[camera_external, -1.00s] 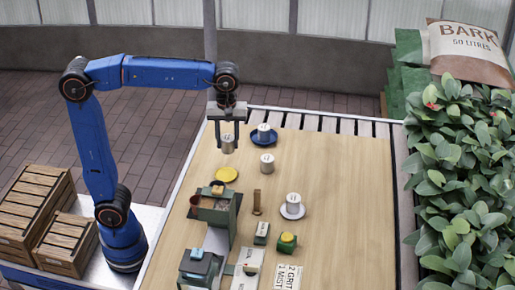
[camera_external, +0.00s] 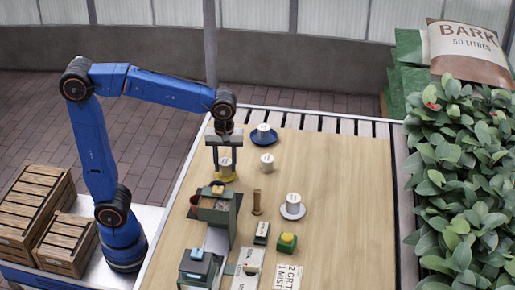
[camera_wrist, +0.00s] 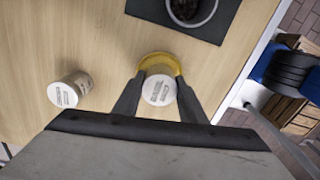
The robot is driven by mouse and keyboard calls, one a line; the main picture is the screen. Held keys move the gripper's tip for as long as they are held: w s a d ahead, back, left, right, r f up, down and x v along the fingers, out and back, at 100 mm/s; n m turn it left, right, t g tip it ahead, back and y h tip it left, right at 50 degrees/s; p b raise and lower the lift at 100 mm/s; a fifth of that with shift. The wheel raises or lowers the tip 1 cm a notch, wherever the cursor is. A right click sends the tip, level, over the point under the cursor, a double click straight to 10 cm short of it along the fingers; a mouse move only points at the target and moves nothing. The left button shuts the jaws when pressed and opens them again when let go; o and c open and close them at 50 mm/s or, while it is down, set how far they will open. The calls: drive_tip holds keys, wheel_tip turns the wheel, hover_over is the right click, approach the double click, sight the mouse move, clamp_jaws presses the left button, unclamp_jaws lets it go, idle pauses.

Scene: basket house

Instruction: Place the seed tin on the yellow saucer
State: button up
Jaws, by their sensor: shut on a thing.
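My gripper (camera_external: 224,158) is shut on a small grey tin with a pale, printed lid (camera_external: 226,169). The tin is upright between the fingers, and its lid also shows in the wrist view (camera_wrist: 159,90). The yellow saucer (camera_external: 222,180) is directly under or just behind the held tin; its rim also shows in the wrist view (camera_wrist: 158,58). I cannot tell whether the tin touches the saucer. The lid print is too small to read, so I cannot confirm which tin is the seed tin.
A similar tin (camera_external: 267,164) stands on the bare table to the right. Others stand on a blue saucer (camera_external: 263,140) and a white saucer (camera_external: 292,212). A green-grey machine (camera_external: 214,208) on a dark mat is close in front. The table's right side is clear.

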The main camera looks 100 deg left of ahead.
sight(226, 161)
drive_tip(key=shift+f, duration=0.15)
drive_tip(key=o, duration=1.1)
drive_tip(key=shift+c, duration=0.2)
wheel_tip(226, 161, up, 12)
drive_tip(key=s+d+f+m+t, duration=0.2)
drive_tip(key=s+d+f+m, duration=0.2)
drive_tip(key=s+f+m, duration=0.4)
drive_tip(key=s+d+f+m+t, duration=0.3)
drive_tip(key=s+f+m, duration=0.5)
drive_tip(key=s+m, duration=0.3)
drive_tip(key=s+d, duration=0.1)
drive_tip(key=s, duration=0.3)
drive_tip(key=shift+d+f+m, duration=0.35)
drive_tip(key=shift+m, duration=0.05)
